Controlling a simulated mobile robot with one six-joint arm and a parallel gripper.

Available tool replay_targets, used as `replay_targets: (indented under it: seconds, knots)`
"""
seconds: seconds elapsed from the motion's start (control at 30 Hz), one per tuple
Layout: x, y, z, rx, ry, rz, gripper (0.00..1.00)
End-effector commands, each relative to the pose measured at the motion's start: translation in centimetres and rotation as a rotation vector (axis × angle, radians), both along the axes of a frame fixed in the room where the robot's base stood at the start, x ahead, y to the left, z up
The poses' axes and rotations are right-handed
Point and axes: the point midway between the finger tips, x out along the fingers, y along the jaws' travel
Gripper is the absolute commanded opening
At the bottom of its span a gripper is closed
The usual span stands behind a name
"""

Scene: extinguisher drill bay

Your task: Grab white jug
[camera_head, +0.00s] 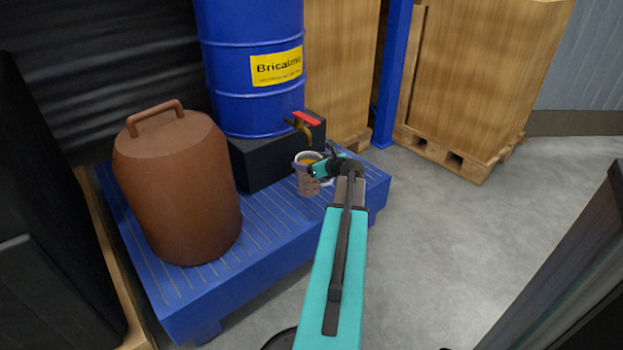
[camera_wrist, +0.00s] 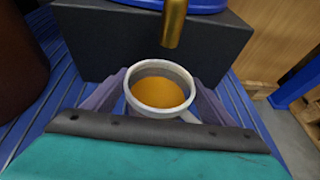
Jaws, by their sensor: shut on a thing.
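The white jug (camera_wrist: 161,88) stands upright between the two fingers of my gripper (camera_wrist: 155,98) in the wrist view, with orange-brown liquid inside and its handle at the lower right. In the head view the jug (camera_head: 307,183) is on or just above the blue slatted platform, below the brass tap (camera_head: 302,130); I cannot tell if it touches the slats. My gripper (camera_head: 308,170) is shut on the jug. The tap's spout (camera_wrist: 174,22) hangs just behind and above the jug's rim. The jug's lower part is hidden in the wrist view.
A large brown canister (camera_head: 178,195) stands to the left on the blue platform (camera_head: 270,240). A blue drum (camera_head: 250,90) with a yellow label rests on a black block (camera_head: 250,165) behind the jug. A blue post (camera_head: 391,80) and pallet boxes stand behind.

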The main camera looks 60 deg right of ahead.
Motion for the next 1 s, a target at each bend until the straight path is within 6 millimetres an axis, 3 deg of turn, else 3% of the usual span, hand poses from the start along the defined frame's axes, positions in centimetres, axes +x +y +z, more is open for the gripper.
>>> replay_targets:
  seconds: [0.47, 0.9, 1.0]
  knots:
    - [0.0, 0.0, 0.7, 0.0, -0.003, 0.0, 0.15]
    - [0.0, 0.0, 4.4, -0.001, -0.004, -0.001, 0.15]
    - [-1.8, 0.8, 4.1, 0.001, -0.001, -0.003, 0.15]
